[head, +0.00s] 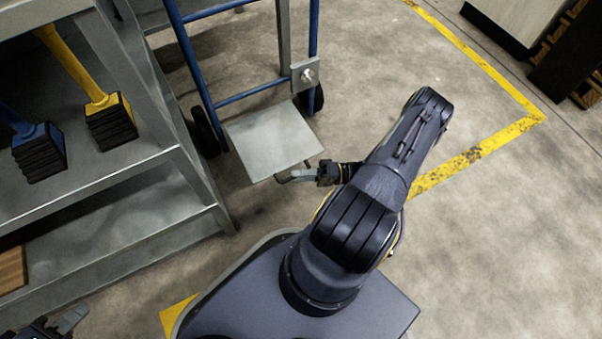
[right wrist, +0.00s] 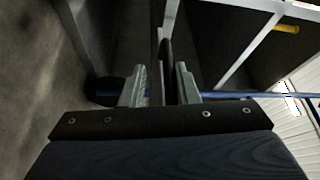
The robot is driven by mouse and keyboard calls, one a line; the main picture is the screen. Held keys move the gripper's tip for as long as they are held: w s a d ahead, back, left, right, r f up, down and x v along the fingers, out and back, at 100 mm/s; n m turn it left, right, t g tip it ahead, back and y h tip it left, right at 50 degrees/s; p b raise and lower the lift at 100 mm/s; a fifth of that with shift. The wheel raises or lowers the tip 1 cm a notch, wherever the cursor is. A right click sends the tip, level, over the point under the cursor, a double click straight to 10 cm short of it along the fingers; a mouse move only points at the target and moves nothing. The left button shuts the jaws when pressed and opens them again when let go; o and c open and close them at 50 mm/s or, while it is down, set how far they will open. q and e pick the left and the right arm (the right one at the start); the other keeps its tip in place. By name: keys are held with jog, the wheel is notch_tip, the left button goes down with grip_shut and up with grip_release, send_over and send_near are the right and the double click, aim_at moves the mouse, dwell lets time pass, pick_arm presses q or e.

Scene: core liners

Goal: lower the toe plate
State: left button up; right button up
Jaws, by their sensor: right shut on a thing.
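The toe plate (head: 272,140) is a flat grey metal sheet at the foot of a blue hand truck (head: 188,55). It juts out from the truck's base toward me; its exact tilt is hard to tell. My right gripper (head: 284,178) is shut on the toe plate's near edge. In the right wrist view, the fingers of my right gripper (right wrist: 160,88) stand on either side of the plate's thin edge (right wrist: 157,60). My left gripper (head: 68,321) is partly in view at the bottom left, away from the truck, and its jaw opening is unclear.
A grey metal shelf unit (head: 150,158) stands left of the truck, holding a yellow-handled brush (head: 110,120) and a blue-handled brush (head: 40,150). A metal bracket with a knob (head: 306,75) is on the truck. Yellow lines (head: 480,155) mark open concrete floor at right.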

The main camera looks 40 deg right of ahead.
jog(key=shift+d, duration=0.15)
jog(key=shift+s+d+f, duration=0.1)
jog(key=shift+s+d, duration=0.1)
jog(key=shift+d, duration=0.05)
jog(key=p+v, duration=0.1)
jog(key=v, duration=0.6)
dwell(0.5)
